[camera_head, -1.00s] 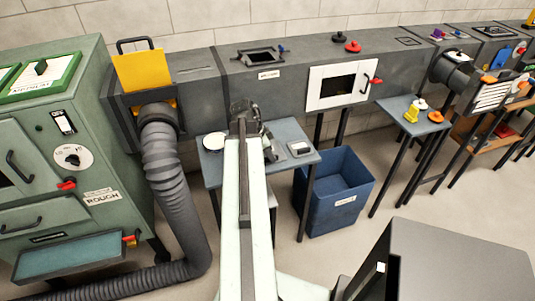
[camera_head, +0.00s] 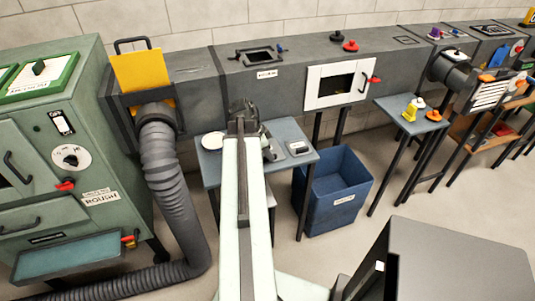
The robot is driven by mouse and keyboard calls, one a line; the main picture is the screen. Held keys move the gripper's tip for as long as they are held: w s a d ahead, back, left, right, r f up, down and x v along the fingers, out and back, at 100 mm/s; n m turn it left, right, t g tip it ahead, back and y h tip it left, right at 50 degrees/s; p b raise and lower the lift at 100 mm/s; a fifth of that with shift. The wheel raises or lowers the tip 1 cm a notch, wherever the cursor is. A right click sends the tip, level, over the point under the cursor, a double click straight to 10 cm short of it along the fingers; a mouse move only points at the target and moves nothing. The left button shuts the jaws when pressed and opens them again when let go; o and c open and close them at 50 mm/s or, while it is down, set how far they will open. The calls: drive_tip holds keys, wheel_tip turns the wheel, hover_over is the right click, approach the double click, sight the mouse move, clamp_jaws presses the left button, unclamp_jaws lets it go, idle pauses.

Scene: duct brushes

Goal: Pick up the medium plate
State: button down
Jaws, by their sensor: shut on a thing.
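My arm reaches away over the small blue-grey table (camera_head: 212,175). My gripper (camera_head: 244,112) is at its far end, over the table's back part, largely hidden behind my own wrist. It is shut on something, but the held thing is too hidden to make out. A white round disc (camera_head: 212,141) lies at the table's left back corner, left of my gripper. A small grey piece (camera_head: 272,150) shows just right of my arm. A small block with a pale top (camera_head: 297,147) sits farther right on the table. I cannot tell which of these is the medium plate.
A grey duct (camera_head: 290,85) runs along the wall behind the table. A ribbed hose (camera_head: 165,165) hangs left of the table, beside a green cabinet (camera_head: 70,170). A blue bin (camera_head: 338,195) stands right of the table. A second table (camera_head: 395,110) holds small coloured items.

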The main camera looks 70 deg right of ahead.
wheel_tip(320, 180, up, 14)
drive_tip(key=p, duration=1.3)
drive_tip(key=shift+p, duration=0.4)
